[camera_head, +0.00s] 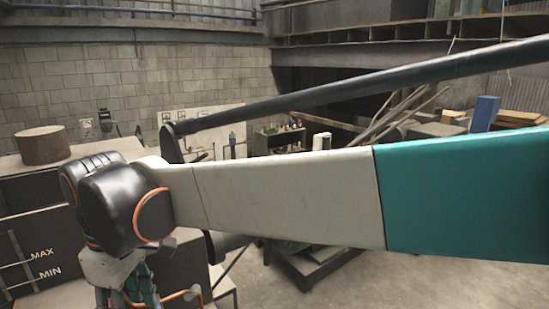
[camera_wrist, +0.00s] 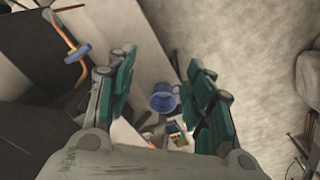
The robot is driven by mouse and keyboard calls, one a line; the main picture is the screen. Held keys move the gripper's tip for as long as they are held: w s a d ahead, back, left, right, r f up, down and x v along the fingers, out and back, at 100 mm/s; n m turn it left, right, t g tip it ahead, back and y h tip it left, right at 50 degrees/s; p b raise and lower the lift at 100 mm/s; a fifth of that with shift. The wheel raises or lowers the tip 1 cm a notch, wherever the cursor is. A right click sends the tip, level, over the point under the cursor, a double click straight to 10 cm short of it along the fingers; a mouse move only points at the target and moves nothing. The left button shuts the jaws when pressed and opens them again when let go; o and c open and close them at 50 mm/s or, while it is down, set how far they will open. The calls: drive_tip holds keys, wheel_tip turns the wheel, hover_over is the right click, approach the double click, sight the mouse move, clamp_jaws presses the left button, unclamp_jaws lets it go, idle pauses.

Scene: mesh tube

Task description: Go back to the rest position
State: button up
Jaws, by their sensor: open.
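My gripper (camera_wrist: 160,66) shows in the wrist view with its two green-and-grey fingers apart. Nothing is held between them. A blue mug-like object (camera_wrist: 163,97) appears in the gap between the fingers, seemingly well beyond them. In the head view my arm crosses the picture from the right to a black joint at the left. Below that joint a bit of green and grey shows at the bottom edge, and the fingertips cannot be made out there.
A dark box (camera_head: 37,238) marked MAX and MIN stands at the left, near my arm's joint. A brown round block (camera_head: 42,145) rests at the back left. Small items (camera_wrist: 178,138) lie below the gripper. Open floor (camera_head: 400,285) shows at the lower right.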

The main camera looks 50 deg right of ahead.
drive_tip(key=s+d+f+m+t+b, duration=0.1)
drive_tip(key=s+f+m+t+b, duration=0.1)
drive_tip(key=f+b, duration=0.7)
drive_tip(key=s+f+m+t+b, duration=0.1)
drive_tip(key=f+m+t+b, duration=0.1)
drive_tip(key=f+b, duration=0.8)
drive_tip(key=s+d+f+m+t+b, duration=0.1)
drive_tip(key=s+f+m+t+b, duration=0.1)
drive_tip(key=f+b, duration=0.7)
wheel_tip(320, 180, down, 6)
drive_tip(key=shift+s+d+f+t+b, duration=0.1)
drive_tip(key=shift+s+d+t+b, duration=0.2)
drive_tip(key=shift+d+b, duration=0.1)
